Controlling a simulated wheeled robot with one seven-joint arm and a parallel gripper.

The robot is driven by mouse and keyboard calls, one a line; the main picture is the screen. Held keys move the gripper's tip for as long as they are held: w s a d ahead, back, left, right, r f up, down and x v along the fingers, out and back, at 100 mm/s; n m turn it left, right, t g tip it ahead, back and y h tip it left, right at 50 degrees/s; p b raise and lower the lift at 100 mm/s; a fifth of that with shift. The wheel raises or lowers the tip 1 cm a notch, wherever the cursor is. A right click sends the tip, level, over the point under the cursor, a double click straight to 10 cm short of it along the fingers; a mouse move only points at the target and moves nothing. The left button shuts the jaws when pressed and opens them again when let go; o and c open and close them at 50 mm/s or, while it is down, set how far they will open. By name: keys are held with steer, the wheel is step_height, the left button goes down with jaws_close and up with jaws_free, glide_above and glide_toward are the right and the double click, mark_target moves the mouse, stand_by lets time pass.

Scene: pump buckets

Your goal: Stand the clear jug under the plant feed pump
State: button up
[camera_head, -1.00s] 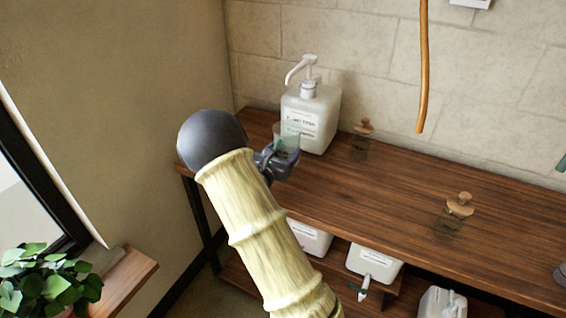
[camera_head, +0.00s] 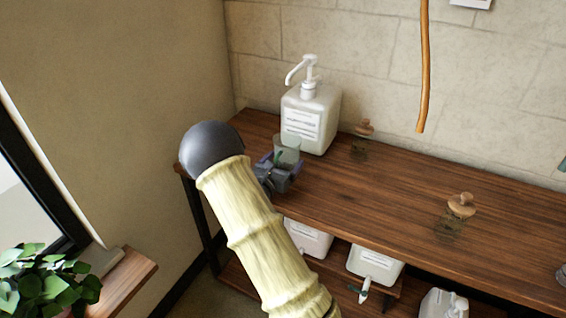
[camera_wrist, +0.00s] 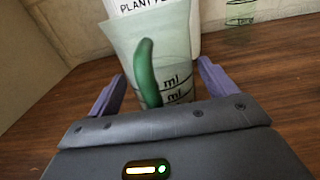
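The white plant feed pump bottle (camera_head: 318,128) stands at the left end of the wooden counter, its nozzle pointing left and forward. Its label reads "PLANT F…" in the wrist view (camera_wrist: 140,6). The clear jug (camera_head: 287,149), with a green handle and "ml" marks, is upright close in front of the bottle, roughly below the nozzle. It also shows in the wrist view (camera_wrist: 178,50). My gripper (camera_head: 279,170) is open, its purple fingers spread either side of the jug (camera_wrist: 162,82). The jug's base is hidden by my gripper, so contact with the counter cannot be seen.
Two glass jars with wooden lids (camera_head: 365,128) (camera_head: 461,205) stand on the counter (camera_head: 400,200) to the right. More white containers (camera_head: 374,264) sit on the shelf below. An orange cord (camera_head: 423,70) hangs above. A plant (camera_head: 45,285) is at lower left.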

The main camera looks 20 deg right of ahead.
steer(key=shift+o, duration=0.2)
steer(key=shift+r, duration=0.1)
steer(key=shift+r, duration=0.1)
steer(key=v, duration=1.2)
steer(key=shift+s, duration=0.1)
